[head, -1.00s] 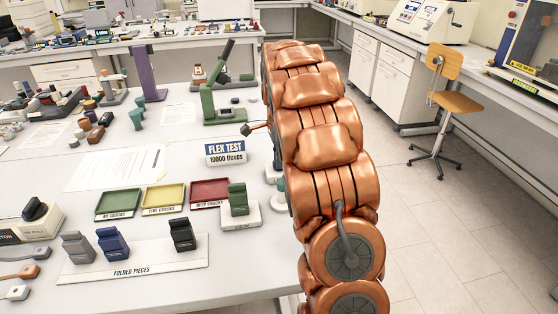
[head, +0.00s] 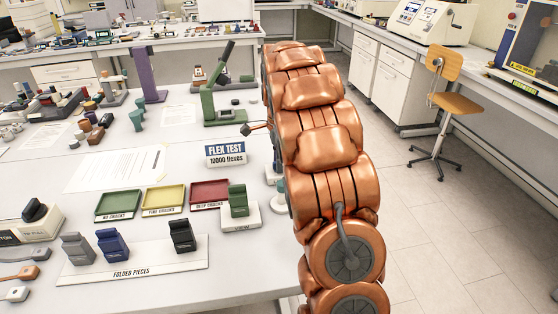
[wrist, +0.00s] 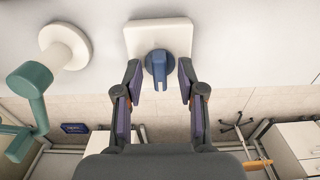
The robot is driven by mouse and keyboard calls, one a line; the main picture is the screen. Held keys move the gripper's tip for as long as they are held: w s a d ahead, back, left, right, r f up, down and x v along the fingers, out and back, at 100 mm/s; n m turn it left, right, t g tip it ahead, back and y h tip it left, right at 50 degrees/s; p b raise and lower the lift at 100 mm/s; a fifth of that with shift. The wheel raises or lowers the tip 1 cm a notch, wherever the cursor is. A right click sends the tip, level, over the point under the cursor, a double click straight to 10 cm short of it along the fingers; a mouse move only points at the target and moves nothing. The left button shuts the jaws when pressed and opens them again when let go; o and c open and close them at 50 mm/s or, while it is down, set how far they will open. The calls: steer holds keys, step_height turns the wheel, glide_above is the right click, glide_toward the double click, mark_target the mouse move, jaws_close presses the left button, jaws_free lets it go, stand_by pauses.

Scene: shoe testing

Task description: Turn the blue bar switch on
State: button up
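The blue bar switch (wrist: 159,68) shows in the wrist view, a rounded blue knob with a raised bar, set on a white square plate (wrist: 172,30). The bar points roughly up and down in that picture. My gripper (wrist: 160,72) is open, with one finger left of the knob and one right of it. A gap shows on each side, so the fingers do not appear to touch it. In the head view my copper-coloured arm fills the middle, and I cannot make out the switch or the gripper there.
In the wrist view a teal post and arm (wrist: 35,95) and a round white base (wrist: 65,45) stand left of my gripper. In the head view the white table (head: 130,185) holds coloured trays (head: 165,199), a FLEX TEST sign (head: 226,153) and a green stand (head: 218,100).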

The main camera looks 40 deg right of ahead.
steer(key=shift+r, duration=0.1)
step_height(320, 180, up, 12)
stand_by(0.8)
stand_by(0.5)
steer(key=s+a+n, duration=1.1)
steer(key=s+a, duration=0.3)
steer(key=a, duration=0.2)
steer(key=s+a+f+n, duration=0.3)
steer(key=s+n, duration=0.1)
steer(key=s, duration=0.3)
steer(key=s+a+f+n+g+p, duration=0.1)
steer(key=s+a+f+n, duration=0.2)
steer(key=s, duration=0.4)
steer(key=s+a+f+n, duration=0.3)
steer(key=s+a+n, duration=0.1)
steer(key=s, duration=0.3)
steer(key=shift+f+n+g+p, duration=0.2)
steer(key=shift+n+g+p, duration=0.15)
steer(key=shift+n, duration=0.35)
steer(key=shift+s, duration=0.1)
